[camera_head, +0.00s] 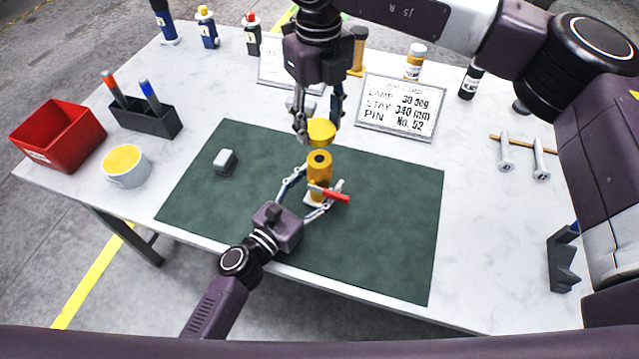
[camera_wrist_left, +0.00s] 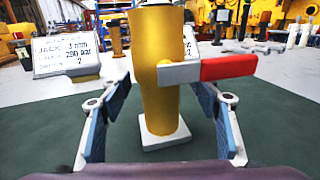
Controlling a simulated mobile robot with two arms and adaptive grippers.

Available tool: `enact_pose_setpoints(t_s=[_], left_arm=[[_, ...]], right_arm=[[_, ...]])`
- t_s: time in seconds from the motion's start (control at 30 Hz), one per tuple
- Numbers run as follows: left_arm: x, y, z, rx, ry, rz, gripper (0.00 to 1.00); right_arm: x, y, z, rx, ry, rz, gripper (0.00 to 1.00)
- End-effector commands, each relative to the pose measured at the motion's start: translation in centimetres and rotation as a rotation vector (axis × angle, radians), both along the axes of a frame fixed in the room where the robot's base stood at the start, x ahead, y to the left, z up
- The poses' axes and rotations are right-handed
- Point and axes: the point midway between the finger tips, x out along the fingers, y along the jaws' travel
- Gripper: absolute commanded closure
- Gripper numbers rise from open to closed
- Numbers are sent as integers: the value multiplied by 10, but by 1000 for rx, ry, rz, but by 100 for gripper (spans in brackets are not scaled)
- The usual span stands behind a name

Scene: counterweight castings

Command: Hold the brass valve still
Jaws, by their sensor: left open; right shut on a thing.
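The brass valve (camera_head: 318,168) stands upright on a small white base on the green mat, with a red-handled lever (camera_head: 335,195) on its side. It also fills the middle of the left wrist view (camera_wrist_left: 158,105). My left gripper (camera_head: 319,180) is open, with one finger on each side of the valve; in the left wrist view gaps show between the fingers and its body. My right gripper (camera_head: 318,126) comes down from above and is shut on a yellow round cap (camera_head: 321,132), just above the valve's top. The cap looks apart from the valve.
The green mat (camera_head: 400,230) is mostly clear, with a small grey block (camera_head: 224,161) at its left. A red bin (camera_head: 58,136), a pen holder (camera_head: 146,120) and a yellow-filled bowl (camera_head: 125,166) stand at left. A sign (camera_head: 397,106) and bottles stand behind.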

Motion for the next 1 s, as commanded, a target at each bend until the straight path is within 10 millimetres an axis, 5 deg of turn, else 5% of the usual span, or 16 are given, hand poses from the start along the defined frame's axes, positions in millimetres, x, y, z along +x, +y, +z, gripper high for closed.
enact_pose_setpoints(t_s=[0.2,0.7,1.0], left_arm=[[0,0,0,0,0,0,44],[0,0,1,-2,-2,-1,99],[0,0,2,-3,-4,-1,100]], right_arm=[[0,0,0,0,0,0,67],[0,0,0,0,0,0,67],[-1,0,-9,-3,-1,0,67]])
